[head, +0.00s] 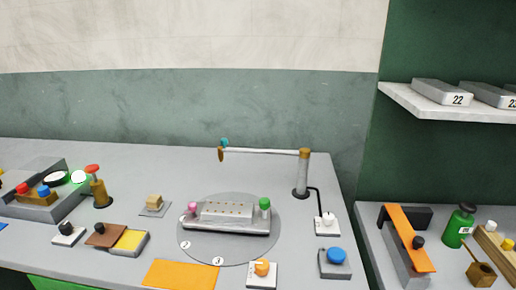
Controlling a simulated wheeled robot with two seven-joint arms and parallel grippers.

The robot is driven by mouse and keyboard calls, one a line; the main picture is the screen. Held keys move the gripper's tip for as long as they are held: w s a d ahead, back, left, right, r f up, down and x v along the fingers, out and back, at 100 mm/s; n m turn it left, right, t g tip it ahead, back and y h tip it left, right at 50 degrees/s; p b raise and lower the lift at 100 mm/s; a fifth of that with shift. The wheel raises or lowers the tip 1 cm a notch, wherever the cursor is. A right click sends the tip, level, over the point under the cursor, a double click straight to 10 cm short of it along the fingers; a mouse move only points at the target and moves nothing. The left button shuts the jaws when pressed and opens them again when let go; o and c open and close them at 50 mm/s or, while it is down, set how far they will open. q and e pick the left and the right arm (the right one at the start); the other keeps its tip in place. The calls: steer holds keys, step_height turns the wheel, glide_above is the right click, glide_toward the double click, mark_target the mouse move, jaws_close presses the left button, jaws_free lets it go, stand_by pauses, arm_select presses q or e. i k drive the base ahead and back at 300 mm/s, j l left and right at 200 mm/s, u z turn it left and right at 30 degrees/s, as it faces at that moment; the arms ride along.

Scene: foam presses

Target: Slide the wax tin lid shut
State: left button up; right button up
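The wax tin (130,244) appears to be the low grey box with yellow contents at the front left of the table. Its brown lid (103,238), with a small dark knob, lies at the tin's left side. The yellow wax (131,240) shows in the right part, so the tin stands at least partly open. Neither of my grippers is in view.
A switch box (68,236) with a black knob stands left of the tin, and a brass post (98,190) with a red top behind it. An orange mat (181,274) lies to the right, before a round plate (258,253) bearing a grey press.

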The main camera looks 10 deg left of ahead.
mark_target(105, 234)
steer(key=u, duration=1.35)
